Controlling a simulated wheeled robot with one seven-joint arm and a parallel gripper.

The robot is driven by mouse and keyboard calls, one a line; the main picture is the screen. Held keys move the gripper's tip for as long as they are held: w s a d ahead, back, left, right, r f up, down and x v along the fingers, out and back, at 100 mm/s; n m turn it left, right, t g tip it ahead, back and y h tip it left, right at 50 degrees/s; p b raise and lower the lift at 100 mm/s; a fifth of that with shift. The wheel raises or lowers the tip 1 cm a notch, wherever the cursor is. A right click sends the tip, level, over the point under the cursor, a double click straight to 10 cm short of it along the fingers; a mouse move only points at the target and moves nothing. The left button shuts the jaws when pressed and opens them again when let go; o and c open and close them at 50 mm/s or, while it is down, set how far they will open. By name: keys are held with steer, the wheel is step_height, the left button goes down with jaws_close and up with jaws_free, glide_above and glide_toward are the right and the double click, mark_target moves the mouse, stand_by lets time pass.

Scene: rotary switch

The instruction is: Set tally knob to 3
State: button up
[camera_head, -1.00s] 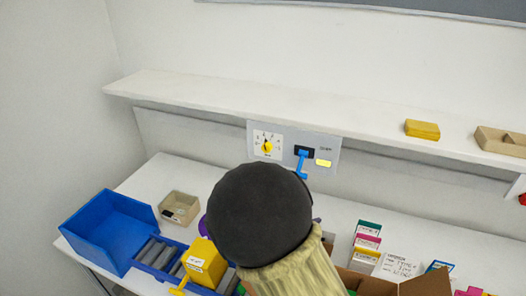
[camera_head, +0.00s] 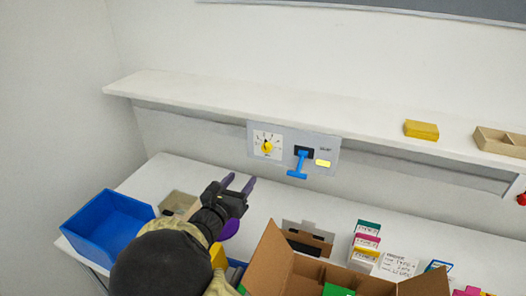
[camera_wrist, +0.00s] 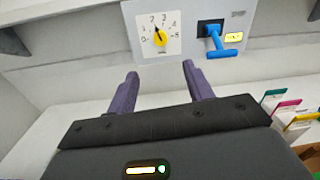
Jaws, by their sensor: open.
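The yellow tally knob (camera_head: 267,147) sits on a white dial plate at the left of a grey wall panel. In the wrist view the knob (camera_wrist: 160,39) has a dark pointer tilted slightly left of straight up, toward the 2. The numbers run in an arc from 0 at left to 5 at right. My gripper (camera_head: 239,183) is open and empty, below and a little left of the dial. In the wrist view its two purple fingers (camera_wrist: 158,76) point up toward the panel, apart from the knob.
A blue lever (camera_head: 299,165) and a lit yellow label (camera_head: 323,163) are right of the dial. A shelf (camera_head: 200,95) juts out above the panel. Below stand a blue bin (camera_head: 105,232), a beige tray (camera_head: 178,203), an open cardboard box (camera_head: 310,275) and several coloured cards.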

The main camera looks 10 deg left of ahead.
mark_target(265, 149)
steer(key=w+d+p, duration=0.1)
steer(key=w, duration=0.4)
steer(key=w+d+p, duration=0.1)
steer(key=w, duration=0.4)
steer(key=w+d+p, duration=0.1)
steer(key=w+p, duration=0.1)
steer(key=w, duration=0.3)
steer(key=shift+w, duration=0.3)
steer(key=c, duration=1)
